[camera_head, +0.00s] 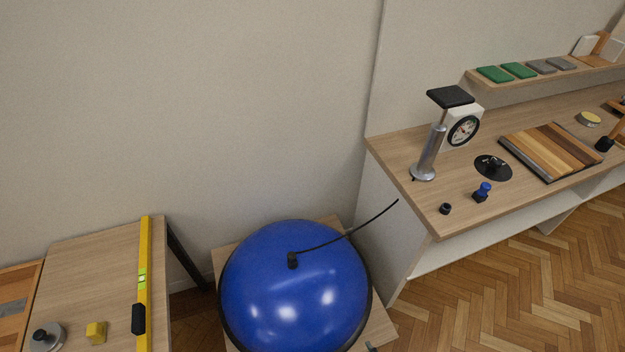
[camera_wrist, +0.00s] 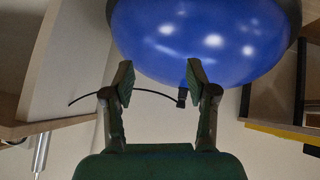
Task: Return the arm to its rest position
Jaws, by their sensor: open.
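My gripper (camera_wrist: 160,84) shows in the wrist view with its two green-and-dark fingers spread apart and nothing between them. The blue dome (camera_wrist: 205,40) fills the top of that view, beyond the fingertips. Its black fitting (camera_wrist: 182,97) appears beside the right finger; I cannot tell how far apart they are. The blue dome also shows in the head view (camera_head: 296,300), low in the middle, with the black fitting (camera_head: 292,261) on it and a thin black cable rising to the right. My gripper and arm do not show in the head view.
A wooden workbench (camera_head: 405,160) at right holds a scale (camera_head: 462,128), a metal cylinder (camera_head: 428,155), a striped board (camera_head: 552,150) and small parts. A table (camera_head: 90,270) at left holds a yellow level (camera_head: 145,260) and a yellow block (camera_head: 96,332). Parquet floor is clear at lower right.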

